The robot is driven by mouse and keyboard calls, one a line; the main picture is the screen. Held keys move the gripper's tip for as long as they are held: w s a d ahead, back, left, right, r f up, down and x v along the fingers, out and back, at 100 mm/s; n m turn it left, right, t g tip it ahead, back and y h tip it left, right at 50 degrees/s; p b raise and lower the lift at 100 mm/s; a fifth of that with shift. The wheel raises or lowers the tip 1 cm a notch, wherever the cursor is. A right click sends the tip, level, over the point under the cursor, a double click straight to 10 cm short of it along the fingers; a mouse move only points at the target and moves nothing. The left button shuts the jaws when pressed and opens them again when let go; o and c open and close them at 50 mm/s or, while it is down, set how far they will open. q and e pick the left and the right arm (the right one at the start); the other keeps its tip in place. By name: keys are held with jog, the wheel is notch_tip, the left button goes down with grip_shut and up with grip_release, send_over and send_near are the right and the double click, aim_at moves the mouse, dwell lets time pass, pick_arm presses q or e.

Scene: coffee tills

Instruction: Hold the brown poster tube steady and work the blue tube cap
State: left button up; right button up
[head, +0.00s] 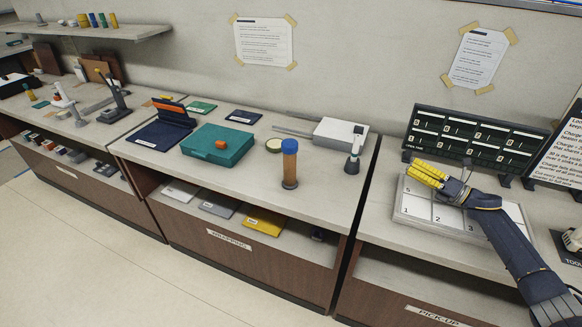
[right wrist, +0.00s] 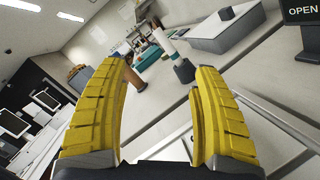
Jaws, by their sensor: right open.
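The brown poster tube (head: 289,171) stands upright near the front edge of the wrapping counter in the head view, with the blue tube cap (head: 290,146) on its top end. In the right wrist view, a brown cylinder (right wrist: 134,78) that looks like the tube shows just beyond the left finger. My right gripper (head: 428,174) has yellow fingers and hangs over the numbered tray on the pick-up counter, to the right of the tube and apart from it. In the right wrist view its fingers (right wrist: 155,105) are spread with nothing between them. My left gripper is not in view.
A teal box (head: 217,145) and a dark blue folder stand (head: 165,130) are left of the tube. A white device (head: 340,134) and a small white-and-dark tool (head: 354,155) stand behind and right. The numbered tray (head: 404,213) and dark board (head: 470,138) are near my right arm.

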jog(key=w+a+f+n+g, duration=0.1)
jog(key=a+f+n+g, duration=0.15)
jog(key=a, duration=0.45)
jog(key=w+a+f+n+g, duration=0.1)
jog(key=a+n+g, duration=0.1)
jog(key=a+n, duration=0.35)
jog(key=n+g, duration=0.4)
jog(key=n, duration=0.1)
send_near(293, 178)
jog(key=shift+w+a+f+h, duration=0.2)
jog(key=shift+w+f+h, duration=0.2)
jog(key=shift+w, duration=0.35)
jog(key=shift+x, duration=4.85)
jog(key=shift+w, duration=0.1)
jog(key=shift+c, duration=0.3)
grip_shut()
